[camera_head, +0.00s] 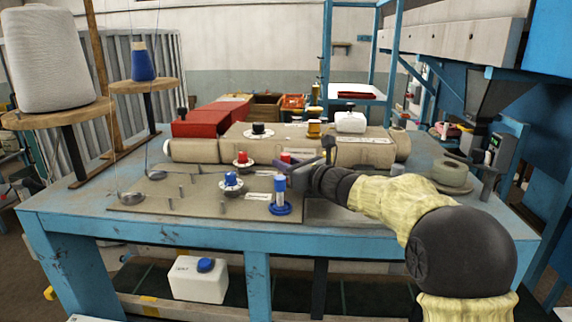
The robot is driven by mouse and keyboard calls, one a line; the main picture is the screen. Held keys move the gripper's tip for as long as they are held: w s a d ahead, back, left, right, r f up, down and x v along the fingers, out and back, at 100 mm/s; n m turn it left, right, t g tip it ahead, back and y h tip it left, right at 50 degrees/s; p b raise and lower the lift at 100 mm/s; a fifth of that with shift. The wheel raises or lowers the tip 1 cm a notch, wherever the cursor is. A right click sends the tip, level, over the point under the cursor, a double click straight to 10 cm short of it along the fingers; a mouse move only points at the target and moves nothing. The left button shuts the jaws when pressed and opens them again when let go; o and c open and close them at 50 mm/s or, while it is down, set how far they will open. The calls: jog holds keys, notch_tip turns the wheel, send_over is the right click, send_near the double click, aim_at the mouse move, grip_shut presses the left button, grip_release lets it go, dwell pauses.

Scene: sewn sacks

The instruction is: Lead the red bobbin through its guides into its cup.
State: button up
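A red bobbin (242,158) stands on a pale round base on the dark board (205,204). A second red piece (286,157) shows just right of it, partly hidden by my gripper; I cannot tell whether it is a cup or a bobbin. My gripper (300,170) reaches in from the right, low over the board, with its dark fingers beside this red piece. I cannot tell whether they grip it. Thin upright pegs (182,192) stand on the board's left part.
A blue bobbin (231,180) and a tall blue-based holder (280,195) stand near the front. A large white cone (47,60) and a blue cone (143,62) stand at left. The blue table's front edge (160,236) is clear.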

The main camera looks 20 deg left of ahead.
jog(key=o, duration=0.5)
jog(key=shift+c, duration=0.2)
jog(key=shift+s+d+f+b, duration=0.1)
jog(key=shift+s+d+b, duration=0.05)
jog(key=shift+d+b, duration=0.3)
jog(key=b+v, duration=0.6)
jog(key=v, duration=0.9)
jog(key=shift+d, duration=0.2)
jog(key=shift+s+d, duration=0.4)
jog(key=shift+s, duration=0.1)
jog(key=shift+d, duration=0.1)
jog(key=shift+w, duration=0.15)
